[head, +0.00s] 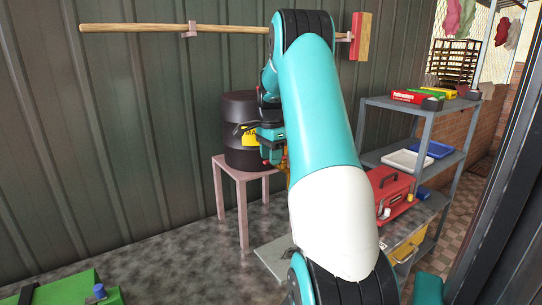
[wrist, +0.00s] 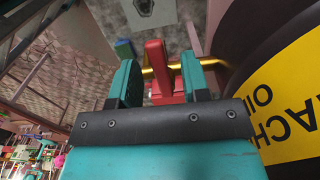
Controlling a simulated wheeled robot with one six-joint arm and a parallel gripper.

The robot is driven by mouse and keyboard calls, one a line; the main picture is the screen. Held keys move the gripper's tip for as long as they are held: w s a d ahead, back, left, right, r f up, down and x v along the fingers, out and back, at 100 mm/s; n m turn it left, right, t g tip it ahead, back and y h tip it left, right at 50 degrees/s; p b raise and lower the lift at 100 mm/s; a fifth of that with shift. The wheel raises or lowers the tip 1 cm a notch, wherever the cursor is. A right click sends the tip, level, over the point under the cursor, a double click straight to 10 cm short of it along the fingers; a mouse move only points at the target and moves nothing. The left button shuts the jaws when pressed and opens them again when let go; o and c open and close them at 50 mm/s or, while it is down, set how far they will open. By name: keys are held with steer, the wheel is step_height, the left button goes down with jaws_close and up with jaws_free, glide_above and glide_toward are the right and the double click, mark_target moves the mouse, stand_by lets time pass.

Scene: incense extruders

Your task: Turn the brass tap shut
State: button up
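The brass tap (wrist: 207,62) shows in the wrist view at the side of a dark drum (wrist: 238,38) with a yellow label. Its red handle (wrist: 155,55) stands between the two teal fingers of my gripper (wrist: 158,82). The fingers are apart, with a clear gap between the left finger and the handle. The right finger is close to the red part; I cannot tell whether they touch. In the head view my gripper (head: 272,143) is at the right side of the drum (head: 238,105), and my arm hides most of the tap.
The drum stands on a small pinkish table (head: 240,172) by a corrugated wall. A wooden pole (head: 150,28) runs along the wall. A green object (head: 65,290) lies at lower left.

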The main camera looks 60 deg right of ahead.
step_height(320, 180, up, 17)
steer(key=b, duration=0.2)
steer(key=shift+r+b, duration=0.2)
steer(key=shift+b, duration=0.1)
stand_by(0.5)
